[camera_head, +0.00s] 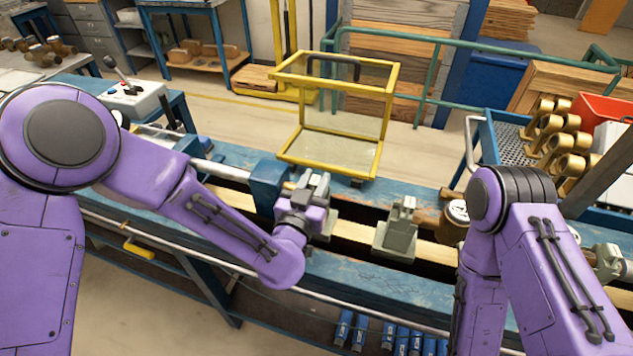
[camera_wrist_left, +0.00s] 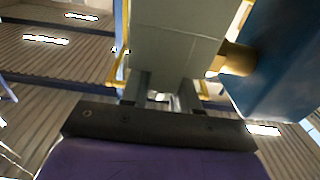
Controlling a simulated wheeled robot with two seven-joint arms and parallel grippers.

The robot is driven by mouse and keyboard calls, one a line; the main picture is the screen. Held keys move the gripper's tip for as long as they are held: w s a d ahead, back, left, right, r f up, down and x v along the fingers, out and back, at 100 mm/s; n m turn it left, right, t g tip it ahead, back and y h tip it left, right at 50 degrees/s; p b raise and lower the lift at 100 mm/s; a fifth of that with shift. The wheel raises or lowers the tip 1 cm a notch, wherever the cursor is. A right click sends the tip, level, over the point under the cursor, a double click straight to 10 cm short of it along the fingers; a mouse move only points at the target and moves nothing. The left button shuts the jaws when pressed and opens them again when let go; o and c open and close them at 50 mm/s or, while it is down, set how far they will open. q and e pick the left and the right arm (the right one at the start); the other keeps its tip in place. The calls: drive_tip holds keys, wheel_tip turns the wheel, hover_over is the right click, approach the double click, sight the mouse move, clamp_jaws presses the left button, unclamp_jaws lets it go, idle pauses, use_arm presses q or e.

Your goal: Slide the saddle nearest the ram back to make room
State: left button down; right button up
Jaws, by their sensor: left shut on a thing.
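The saddle nearest the ram is a grey-green block (camera_head: 330,226) on the bench rails, partly hidden behind my left gripper. The ram's blue housing (camera_head: 268,187) stands just left of it. My left gripper (camera_head: 318,188) is shut on this saddle. In the left wrist view the grey-green saddle (camera_wrist_left: 175,42) fills the top middle between the fingers. The blue housing (camera_wrist_left: 285,60) and a brass-coloured nose (camera_wrist_left: 237,59) are close on its right; I cannot tell whether the nose touches it. A second grey-green saddle (camera_head: 396,238) stands apart, further right. My right gripper is out of view.
A brass meter body (camera_head: 455,218) stands right of the second saddle, beside my right arm. A yellow-framed clear guard (camera_head: 335,110) stands open behind the rails. A blue trolley (camera_head: 505,143) with brass parts is at the right. Bare rail (camera_head: 358,232) shows between the two saddles.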

use_arm(q)
drive_tip(key=shift+w+a, duration=0.15)
drive_tip(key=shift+a, duration=0.35)
drive_tip(key=c, duration=0.8)
unclamp_jaws()
drive_tip(key=shift+d, duration=0.1)
drive_tip(key=shift+o, duration=0.2)
drive_tip(key=b+v, duration=0.2)
drive_tip(key=v, duration=0.8)
drive_tip(key=shift+s+b, duration=0.3)
drive_tip(key=shift+b, duration=0.1)
drive_tip(key=shift+a, duration=0.2)
